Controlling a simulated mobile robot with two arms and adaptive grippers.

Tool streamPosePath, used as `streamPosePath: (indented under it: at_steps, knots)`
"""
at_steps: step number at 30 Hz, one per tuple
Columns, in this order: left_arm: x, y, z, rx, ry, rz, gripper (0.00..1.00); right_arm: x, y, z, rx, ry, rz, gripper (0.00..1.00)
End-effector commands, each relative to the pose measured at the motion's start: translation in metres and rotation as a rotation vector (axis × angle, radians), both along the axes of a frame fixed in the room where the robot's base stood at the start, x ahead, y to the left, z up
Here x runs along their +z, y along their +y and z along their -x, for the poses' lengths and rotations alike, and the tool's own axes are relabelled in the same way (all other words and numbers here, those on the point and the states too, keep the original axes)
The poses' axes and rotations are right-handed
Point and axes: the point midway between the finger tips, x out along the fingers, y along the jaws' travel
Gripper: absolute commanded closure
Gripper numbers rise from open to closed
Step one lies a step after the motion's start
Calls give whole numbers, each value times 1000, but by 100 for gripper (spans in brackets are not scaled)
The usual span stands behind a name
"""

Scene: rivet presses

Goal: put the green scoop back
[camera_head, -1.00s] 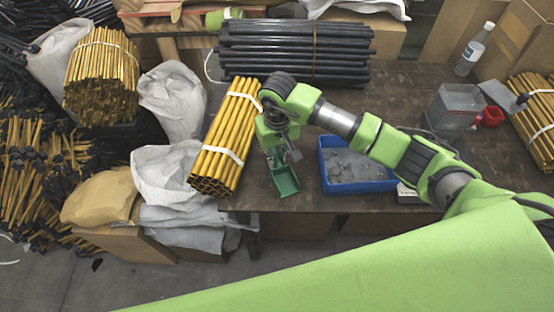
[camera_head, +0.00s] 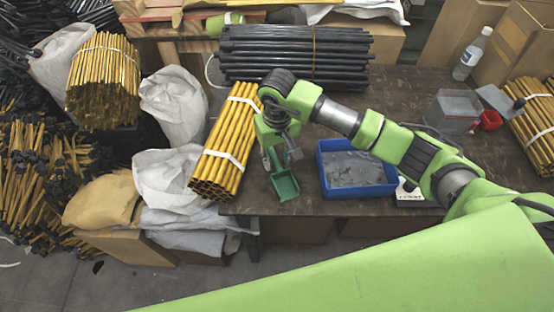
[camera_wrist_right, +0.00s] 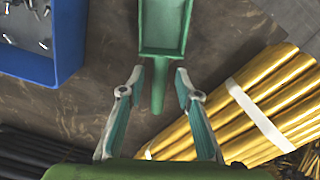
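The green scoop (camera_head: 285,187) lies on the dark table near its front edge, between the yellow rod bundle and the blue tray. My right gripper (camera_head: 283,160) is just above and behind it. In the right wrist view the scoop (camera_wrist_right: 165,25) has its pan away from me and its handle pointing toward me. The right gripper's fingers (camera_wrist_right: 159,78) stand open on either side of the handle, with a gap on both sides. The blue tray (camera_head: 358,193) with grey rivets is right of the scoop; its corner (camera_wrist_right: 70,60) shows in the wrist view. My left gripper is not in view.
A yellow rod bundle (camera_head: 226,145) lies close left of the right gripper. Black rods (camera_head: 295,55) lie at the back. A clear container (camera_head: 453,110), a red cup (camera_head: 488,120) and a bottle (camera_head: 470,55) stand at the right. White sacks (camera_head: 165,180) are at the left.

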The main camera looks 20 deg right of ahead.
Motion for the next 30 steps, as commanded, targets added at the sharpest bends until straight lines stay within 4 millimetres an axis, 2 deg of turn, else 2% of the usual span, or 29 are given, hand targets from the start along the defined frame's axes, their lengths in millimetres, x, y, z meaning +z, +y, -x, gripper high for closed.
streamPosePath:
  at_steps: [1, 3, 9, 12, 18, 30]
  knots:
    - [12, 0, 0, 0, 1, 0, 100, 19, -1, -1, 0, -3, 1, 69]
    - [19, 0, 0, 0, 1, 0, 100, 35, -1, 0, 1, -3, 2, 69]
    - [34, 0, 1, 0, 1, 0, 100, 74, 0, 1, 1, -1, 1, 69]
    - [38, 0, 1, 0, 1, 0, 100, 87, 0, 1, -1, -1, 1, 69]
    - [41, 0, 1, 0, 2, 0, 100, 97, -1, 2, 0, 1, 2, 69]
    - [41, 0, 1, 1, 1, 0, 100, 97, 0, 2, -1, 2, 1, 69]
